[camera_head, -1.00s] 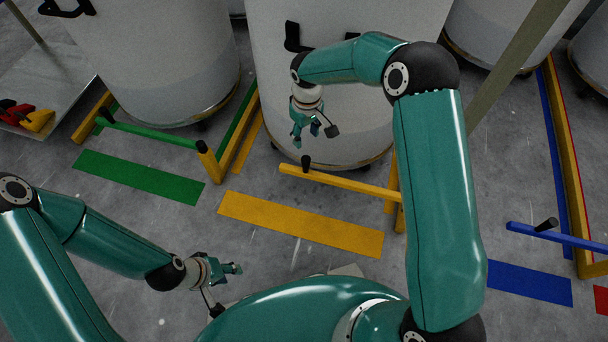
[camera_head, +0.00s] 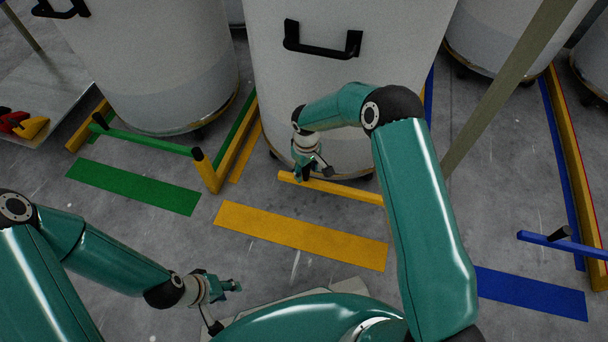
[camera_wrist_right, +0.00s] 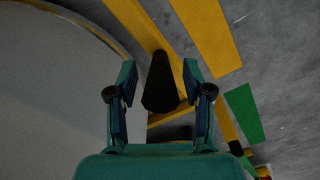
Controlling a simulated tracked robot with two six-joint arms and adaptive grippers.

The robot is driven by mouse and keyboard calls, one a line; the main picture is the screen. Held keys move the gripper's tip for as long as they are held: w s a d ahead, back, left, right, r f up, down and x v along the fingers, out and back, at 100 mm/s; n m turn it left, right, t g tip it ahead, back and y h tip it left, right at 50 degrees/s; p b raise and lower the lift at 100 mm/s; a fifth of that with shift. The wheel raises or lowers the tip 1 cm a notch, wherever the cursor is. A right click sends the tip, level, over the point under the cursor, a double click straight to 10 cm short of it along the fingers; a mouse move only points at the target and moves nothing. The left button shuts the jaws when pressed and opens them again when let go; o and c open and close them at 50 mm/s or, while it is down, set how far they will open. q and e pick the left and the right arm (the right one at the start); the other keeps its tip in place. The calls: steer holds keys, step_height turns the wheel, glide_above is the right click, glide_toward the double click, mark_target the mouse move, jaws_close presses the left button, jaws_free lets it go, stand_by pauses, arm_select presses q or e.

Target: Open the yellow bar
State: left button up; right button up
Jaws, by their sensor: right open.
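The yellow bar (camera_head: 345,191) lies low across the front of the middle white can, above the yellow floor strip. In the right wrist view the yellow bar (camera_wrist_right: 136,22) runs in from the top and carries an upright black peg (camera_wrist_right: 161,83). My right gripper (camera_head: 312,173) is at the bar's left end and hides the peg in the head view. In the wrist view my right gripper (camera_wrist_right: 160,85) is open, with one finger on each side of the peg. My left gripper (camera_head: 228,286) is low on the left, away from the bar; its finger gap is unclear.
A large white can (camera_head: 340,70) with a black handle stands behind the bar. A green bar (camera_head: 150,140) is to the left and a blue bar (camera_head: 565,243) to the right. The yellow floor strip (camera_head: 300,235) is clear.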

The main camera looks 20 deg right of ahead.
steer(key=shift+f, duration=0.7)
jaws_close()
